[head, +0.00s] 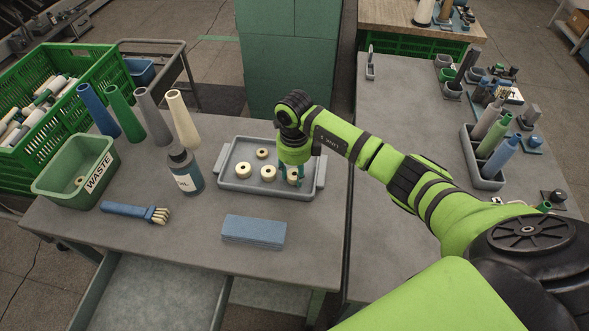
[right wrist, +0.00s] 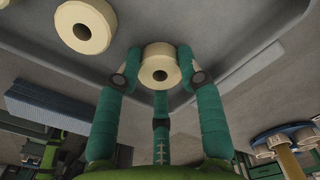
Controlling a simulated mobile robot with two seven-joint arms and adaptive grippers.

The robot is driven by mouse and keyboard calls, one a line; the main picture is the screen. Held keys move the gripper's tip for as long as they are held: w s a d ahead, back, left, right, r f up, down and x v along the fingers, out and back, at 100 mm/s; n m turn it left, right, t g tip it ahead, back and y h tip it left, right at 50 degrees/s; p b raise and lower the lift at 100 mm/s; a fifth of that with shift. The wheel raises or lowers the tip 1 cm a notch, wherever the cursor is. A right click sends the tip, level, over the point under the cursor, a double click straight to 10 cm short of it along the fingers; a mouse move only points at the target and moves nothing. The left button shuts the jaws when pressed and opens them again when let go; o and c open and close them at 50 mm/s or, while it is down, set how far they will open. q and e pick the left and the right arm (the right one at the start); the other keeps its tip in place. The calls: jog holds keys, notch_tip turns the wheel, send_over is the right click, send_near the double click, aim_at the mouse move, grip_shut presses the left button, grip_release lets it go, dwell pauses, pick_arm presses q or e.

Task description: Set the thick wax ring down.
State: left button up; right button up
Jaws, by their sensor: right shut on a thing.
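My right gripper (head: 291,176) reaches down over the right end of the grey tray (head: 241,187). It is shut on a cream wax ring (head: 293,174), the thick one as far as I can tell. In the right wrist view the gripper (right wrist: 160,72) has its green fingers on both sides of this ring (right wrist: 160,70), whose dark hole shows. I cannot tell whether the ring touches the tray floor. Three other wax rings lie in the tray: one at the back (head: 262,153), one at the left (head: 242,169), one close by (head: 268,173). My left gripper is out of view.
A dark bottle (head: 186,172), a blue block (head: 253,231) and a brush (head: 137,212) lie or stand around the tray. A green waste bin (head: 77,173) and several upright cones (head: 148,114) are at the left. Bare table lies between the brush and the blue block.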

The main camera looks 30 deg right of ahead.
aim_at(295, 174)
jog(key=shift+f, duration=0.15)
jog(key=o, duration=0.9)
jog(key=shift+o, duration=0.2)
jog(key=shift+r, duration=0.2)
notch_tip(295, 174, up, 12)
jog(key=b, duration=0.2)
jog(key=shift+b, duration=0.35)
